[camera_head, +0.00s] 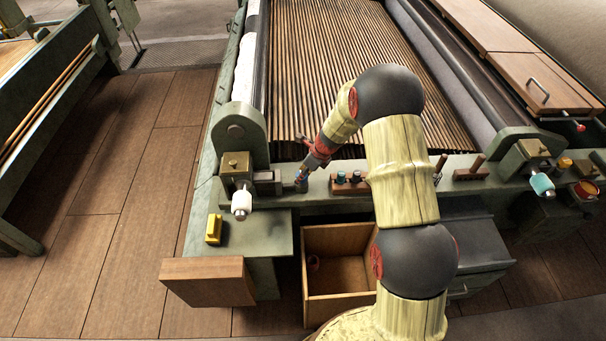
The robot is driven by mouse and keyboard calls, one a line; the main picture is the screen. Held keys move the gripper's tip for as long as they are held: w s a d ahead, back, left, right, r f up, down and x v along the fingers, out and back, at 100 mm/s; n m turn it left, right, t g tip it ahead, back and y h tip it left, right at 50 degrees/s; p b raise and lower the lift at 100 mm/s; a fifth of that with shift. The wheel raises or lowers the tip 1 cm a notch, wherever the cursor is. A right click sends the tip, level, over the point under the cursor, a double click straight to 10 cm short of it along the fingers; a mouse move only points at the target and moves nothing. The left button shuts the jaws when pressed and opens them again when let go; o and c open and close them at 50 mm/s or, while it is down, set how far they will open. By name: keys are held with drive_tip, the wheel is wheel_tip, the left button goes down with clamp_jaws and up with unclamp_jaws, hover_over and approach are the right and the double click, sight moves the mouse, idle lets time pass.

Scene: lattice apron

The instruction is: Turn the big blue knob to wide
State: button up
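My gripper (304,173) reaches down from my arm to the front rail of the machine, left of the middle. A small bluish-grey knob-like piece (302,186) stands right at its fingertips. I cannot tell whether this is the big blue knob, whether the fingers touch it, or whether they are open. Two smaller dark-topped pegs, one teal (340,177) and one blue (356,176), stand on a brown block just right of it. A larger teal-blue knob (541,184) points forward from a bracket at the far right. No markings for wide are readable.
A white knob (241,203) on a bracket and a yellow block (213,229) are on the left. An open wooden box (335,238) sits below the rail. Wooden handles (471,170) stand right of my arm. My arm hides part of the rail. Floor at left is clear.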

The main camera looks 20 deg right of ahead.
drive_tip(key=c, duration=0.3)
